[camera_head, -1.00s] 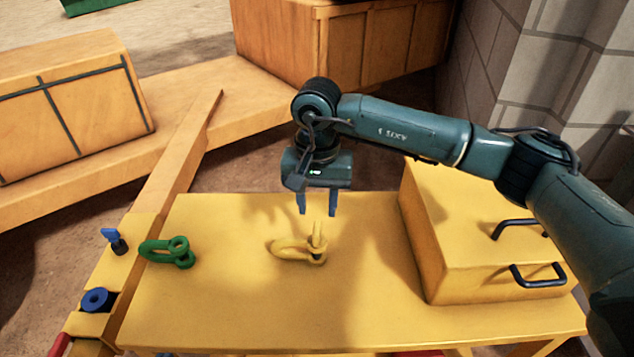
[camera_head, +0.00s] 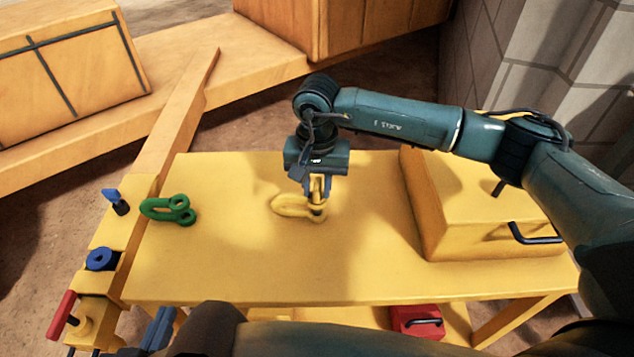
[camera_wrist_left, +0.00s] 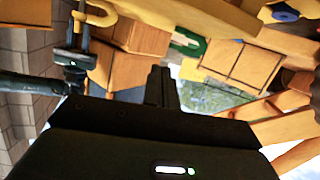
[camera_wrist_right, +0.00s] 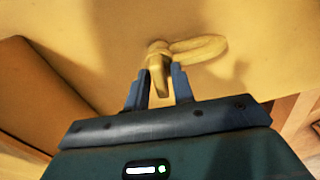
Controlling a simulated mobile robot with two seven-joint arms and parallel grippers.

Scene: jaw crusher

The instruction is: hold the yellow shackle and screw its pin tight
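The yellow shackle (camera_head: 292,206) lies flat on the yellow bench top (camera_head: 235,260), its bow to the left and its pin (camera_wrist_right: 157,72) standing up at the right end. My right gripper (camera_head: 317,190) points down over the pin. In the right wrist view its fingers (camera_wrist_right: 159,85) are apart, one on each side of the pin, with narrow gaps showing. My left gripper (camera_head: 162,322) is low at the front left, away from the shackle and empty. In the left wrist view its fingers (camera_wrist_left: 159,85) are together.
A green shackle (camera_head: 168,209) lies at the bench's left. A blue-handled part (camera_head: 116,201), a blue ring (camera_head: 102,259) and a red lever (camera_head: 62,316) line the left edge. A yellow box (camera_head: 490,235) with black handles stands right. A red box (camera_head: 417,321) sits below.

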